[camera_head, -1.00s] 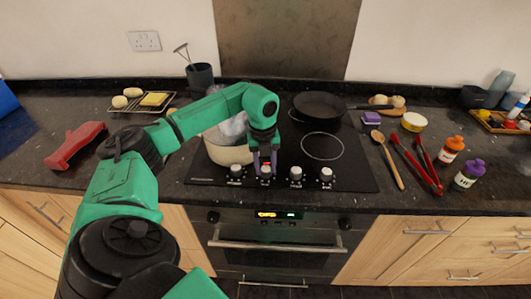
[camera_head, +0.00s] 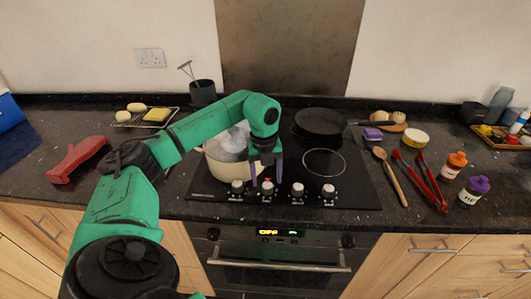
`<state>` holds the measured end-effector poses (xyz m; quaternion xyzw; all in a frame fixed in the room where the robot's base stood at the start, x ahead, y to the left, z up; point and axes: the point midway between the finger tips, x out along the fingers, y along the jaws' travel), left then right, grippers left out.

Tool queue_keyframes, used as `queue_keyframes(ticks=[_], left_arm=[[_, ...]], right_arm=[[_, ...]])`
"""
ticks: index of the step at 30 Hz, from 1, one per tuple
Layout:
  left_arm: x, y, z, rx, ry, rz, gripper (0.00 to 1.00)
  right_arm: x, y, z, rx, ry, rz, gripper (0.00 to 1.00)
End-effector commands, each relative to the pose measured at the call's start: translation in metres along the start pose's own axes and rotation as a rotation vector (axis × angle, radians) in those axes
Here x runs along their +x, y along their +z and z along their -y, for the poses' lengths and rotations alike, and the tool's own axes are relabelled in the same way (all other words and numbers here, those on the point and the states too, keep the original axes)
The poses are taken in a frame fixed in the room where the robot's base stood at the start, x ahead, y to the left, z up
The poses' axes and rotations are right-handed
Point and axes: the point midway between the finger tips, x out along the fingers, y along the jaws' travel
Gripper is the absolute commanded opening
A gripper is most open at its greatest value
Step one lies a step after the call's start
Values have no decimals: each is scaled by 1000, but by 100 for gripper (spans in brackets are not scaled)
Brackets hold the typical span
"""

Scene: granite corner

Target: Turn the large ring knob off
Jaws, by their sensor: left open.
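Several silver control knobs stand in a row along the front of the black hob (camera_head: 352,190): the leftmost knob (camera_head: 237,187), the second knob (camera_head: 268,189), the third knob (camera_head: 298,190) and the rightmost knob (camera_head: 329,192). Which one is the large ring knob is not marked legibly. My left gripper (camera_head: 266,181) points down at the second knob, its open fingers spread to either side of it. Whether they touch it cannot be told. A small red glow shows at that knob. My right gripper is not in view.
A cream pot (camera_head: 222,167) stands on the hob just behind my left gripper. A black pan (camera_head: 320,122) is at the back, and a bare ring (camera_head: 323,162) lies in front of it. Wooden and red utensils (camera_head: 430,183) lie to the right.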

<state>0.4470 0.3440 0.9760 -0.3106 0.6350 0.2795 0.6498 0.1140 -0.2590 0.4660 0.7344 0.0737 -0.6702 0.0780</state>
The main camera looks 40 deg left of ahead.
Motion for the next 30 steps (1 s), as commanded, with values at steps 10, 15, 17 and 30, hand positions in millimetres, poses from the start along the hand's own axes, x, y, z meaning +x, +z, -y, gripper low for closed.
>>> queue_keyframes(ticks=[10,15,17,30], left_arm=[[-96,1,1,-1,-8,4,73],[-123,1,0,-2,-4,4,73],[-125,1,0,-2,-4,3,73],[-123,0,0,-1,-3,2,73]], right_arm=[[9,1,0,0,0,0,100],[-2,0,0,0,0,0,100],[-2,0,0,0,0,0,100],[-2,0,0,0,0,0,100]])
